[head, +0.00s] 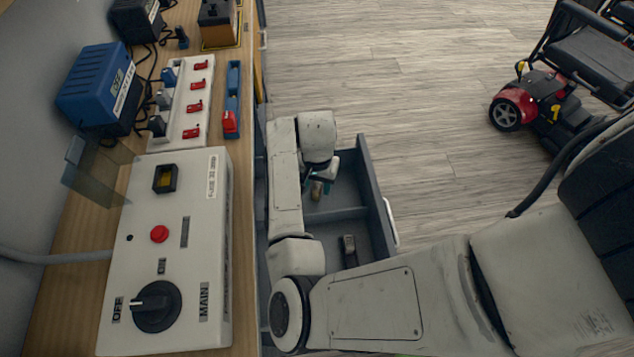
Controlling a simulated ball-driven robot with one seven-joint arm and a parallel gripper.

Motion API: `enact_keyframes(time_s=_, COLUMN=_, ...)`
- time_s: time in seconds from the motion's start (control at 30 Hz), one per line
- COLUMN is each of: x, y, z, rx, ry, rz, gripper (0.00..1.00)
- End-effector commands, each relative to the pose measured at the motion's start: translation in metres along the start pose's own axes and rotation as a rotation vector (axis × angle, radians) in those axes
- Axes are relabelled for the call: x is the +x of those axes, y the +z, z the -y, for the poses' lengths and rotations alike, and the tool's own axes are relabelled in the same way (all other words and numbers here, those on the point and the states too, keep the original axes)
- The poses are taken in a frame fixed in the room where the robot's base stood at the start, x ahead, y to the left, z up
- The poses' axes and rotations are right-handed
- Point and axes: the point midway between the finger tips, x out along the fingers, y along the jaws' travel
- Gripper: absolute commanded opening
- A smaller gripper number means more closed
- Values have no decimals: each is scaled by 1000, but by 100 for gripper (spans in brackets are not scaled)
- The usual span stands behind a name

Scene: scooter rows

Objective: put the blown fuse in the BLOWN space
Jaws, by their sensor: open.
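My gripper (322,187) is open and points down into the far compartment of an open grey drawer (378,190). A small tan piece (316,194) shows at its teal fingertips. It may be the blown fuse, but it is too small and partly hidden to be sure, and I cannot tell whether it touches a finger. A divider (335,215) separates this compartment from the near one, where a small dark piece (349,250) lies. I cannot read any BLOWN label. My forearm hides the drawer's left side.
On the bench stand a white switch box (205,250) with a black MAIN knob (156,306), a power strip (182,100) with red switches, a blue tray (233,80) holding a red piece (230,122) and a blue charger (98,85). A red scooter (540,100) stands on open floor at right.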

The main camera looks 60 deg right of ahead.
Motion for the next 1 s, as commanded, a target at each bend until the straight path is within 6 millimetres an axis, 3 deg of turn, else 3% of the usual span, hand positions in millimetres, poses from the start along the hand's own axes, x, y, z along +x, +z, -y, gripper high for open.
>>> enact_keyframes(time_s=0.27, x=-21, y=-1, z=0, rx=2, ry=-2, rz=-2, gripper=46)
enact_keyframes(time_s=0.7, x=-105, y=-1, z=0, rx=3, ry=-2, rz=-2, gripper=46)
enact_keyframes(time_s=0.9, x=-122, y=-2, z=-1, rx=0, ry=0, rz=-4, gripper=46)
enact_keyframes(time_s=1.0, x=-129, y=-14, z=-6, rx=-20, ry=3, rz=-47, gripper=46)
